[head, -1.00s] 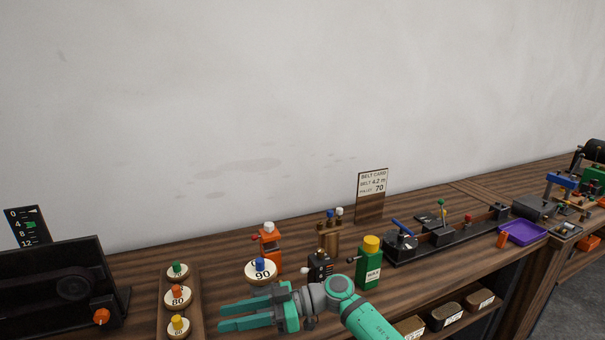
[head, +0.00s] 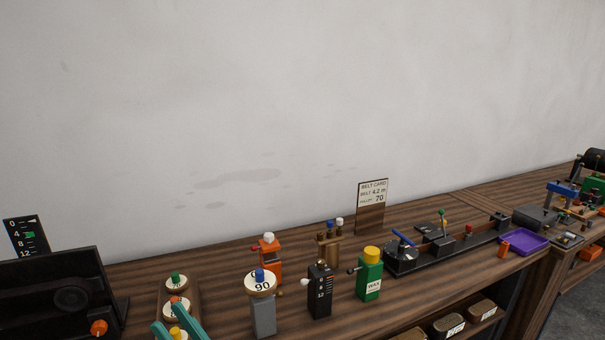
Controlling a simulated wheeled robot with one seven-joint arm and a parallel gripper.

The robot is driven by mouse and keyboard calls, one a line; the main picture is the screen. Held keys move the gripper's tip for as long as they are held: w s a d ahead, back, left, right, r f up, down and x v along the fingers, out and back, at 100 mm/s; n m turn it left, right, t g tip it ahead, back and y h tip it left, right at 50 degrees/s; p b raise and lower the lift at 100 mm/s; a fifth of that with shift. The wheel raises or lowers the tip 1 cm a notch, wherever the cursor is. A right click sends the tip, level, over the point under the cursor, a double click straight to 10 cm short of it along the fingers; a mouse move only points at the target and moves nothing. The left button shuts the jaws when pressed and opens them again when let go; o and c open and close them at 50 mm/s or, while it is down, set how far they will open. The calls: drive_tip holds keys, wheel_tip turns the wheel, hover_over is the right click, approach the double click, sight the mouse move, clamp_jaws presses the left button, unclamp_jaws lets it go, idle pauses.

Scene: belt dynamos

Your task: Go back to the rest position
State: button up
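My gripper (head: 171,325) is at the lower left edge of the head view, with only its two teal fingers showing. The fingers stand apart and nothing is seen held between them. They overlap the near end of the wooden pulley rack (head: 194,292) in the picture. The rack's yellow-knobbed pulley (head: 177,333) shows partly behind the fingers; I cannot tell whether they touch. The rest of my arm is out of view.
A white 90 disc (head: 260,284) with a blue knob sits on a grey post (head: 263,318). Beside it stand a black box (head: 320,292) and a green wax bottle (head: 369,276). A black machine (head: 60,290) is at left. A purple tray (head: 524,243) is at right.

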drive_tip(key=s+d+f+m+t+h, duration=0.6)
drive_tip(key=f+m+h, duration=0.35)
drive_tip(key=h, duration=0.35)
drive_tip(key=s+d+f+m+t+h, duration=0.65)
drive_tip(key=f+m+h, duration=0.3)
drive_tip(key=h, duration=0.45)
drive_tip(key=s+d+f+n+g, duration=0.3)
drive_tip(key=s+d+f+g, duration=0.1)
drive_tip(key=s, duration=0.6)
drive_tip(key=s+d+f+n+g, duration=0.3)
drive_tip(key=s+d+f+g, duration=0.1)
drive_tip(key=s+d, duration=0.3)
drive_tip(key=s+f, duration=0.1)
drive_tip(key=s, duration=0.1)
drive_tip(key=shift+s+f, duration=0.4)
drive_tip(key=shift+d, duration=0.1)
